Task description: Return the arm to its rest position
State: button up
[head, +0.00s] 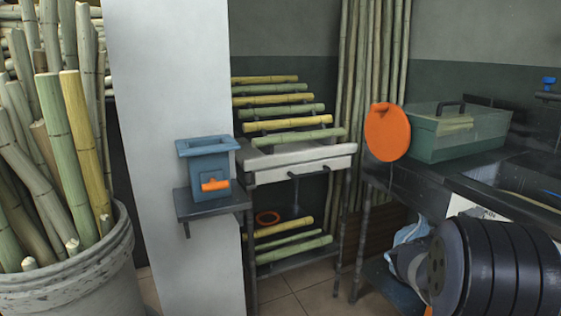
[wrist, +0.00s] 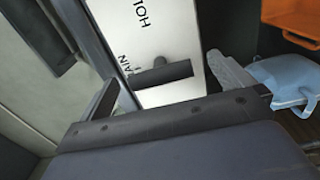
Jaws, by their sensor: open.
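My arm shows at the lower right of the head view as a dark ribbed link, in front of the dark counter (head: 385,178). My gripper (wrist: 168,90) is in the wrist view, with one finger at the left and one at the right. The fingers are wide apart and nothing is held between them. Beyond them is a white panel (wrist: 172,40) with dark letters and a dark bar (wrist: 160,77). I cannot make out the fingertips in the head view.
A light blue object (wrist: 288,80) lies near an orange container (wrist: 292,18). A blue box (head: 208,165) sits on a wall shelf; a cane-filled bucket (head: 85,275) stands left.

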jog(key=shift+x, duration=1.05)
jog(key=shift+a+f, duration=0.1)
